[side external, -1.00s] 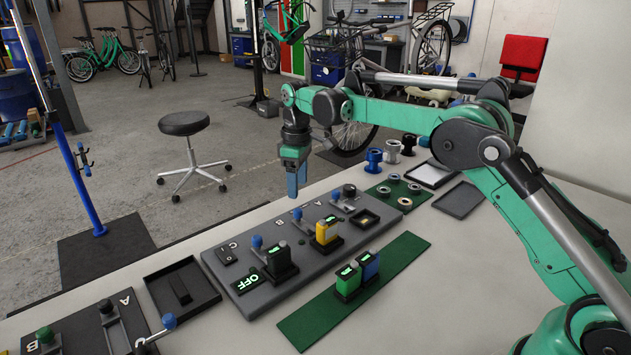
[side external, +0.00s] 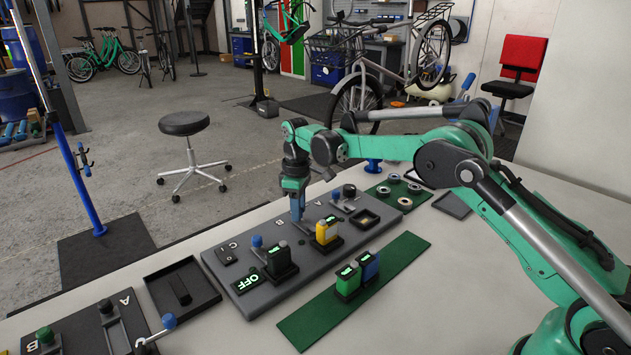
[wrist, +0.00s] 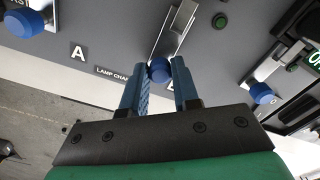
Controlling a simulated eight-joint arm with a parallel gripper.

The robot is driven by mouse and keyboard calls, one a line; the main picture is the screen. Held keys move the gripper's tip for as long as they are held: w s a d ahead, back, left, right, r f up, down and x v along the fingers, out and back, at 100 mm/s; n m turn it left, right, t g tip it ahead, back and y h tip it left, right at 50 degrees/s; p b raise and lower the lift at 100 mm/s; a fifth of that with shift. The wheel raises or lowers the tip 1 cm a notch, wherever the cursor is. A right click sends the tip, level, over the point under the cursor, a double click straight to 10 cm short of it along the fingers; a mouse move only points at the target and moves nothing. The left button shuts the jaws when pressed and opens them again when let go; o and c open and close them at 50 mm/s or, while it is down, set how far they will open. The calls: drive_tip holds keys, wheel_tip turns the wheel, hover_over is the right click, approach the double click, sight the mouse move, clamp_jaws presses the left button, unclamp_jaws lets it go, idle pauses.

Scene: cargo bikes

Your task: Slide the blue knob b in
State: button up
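The blue knob b (wrist: 160,71) sits at the end of a metal slide track (wrist: 178,28) on the grey panel (wrist: 230,45). In the wrist view the knob lies between my gripper's (wrist: 160,72) two blue fingertips, close to both. The fingers stand apart, and I see no clear grip on the knob. In the side external view my gripper (side external: 297,216) points down at the panel (side external: 258,301) and hides the knob. The right finger partly covers a letter beside the knob.
Another blue knob (side external: 257,241) stands near label C, and a black knob (side external: 349,190) stands farther back. A lit OFF sign (side external: 245,283) is at the panel's front left.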

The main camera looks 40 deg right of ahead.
sight(305, 226)
clamp_jaws()
idle(1.0)
drive_tip(key=shift+s, duration=1.15)
drive_tip(key=o, duration=0.6)
unclamp_jaws()
drive_tip(key=shift+o, duration=0.2)
drive_tip(key=shift+r, duration=2.85)
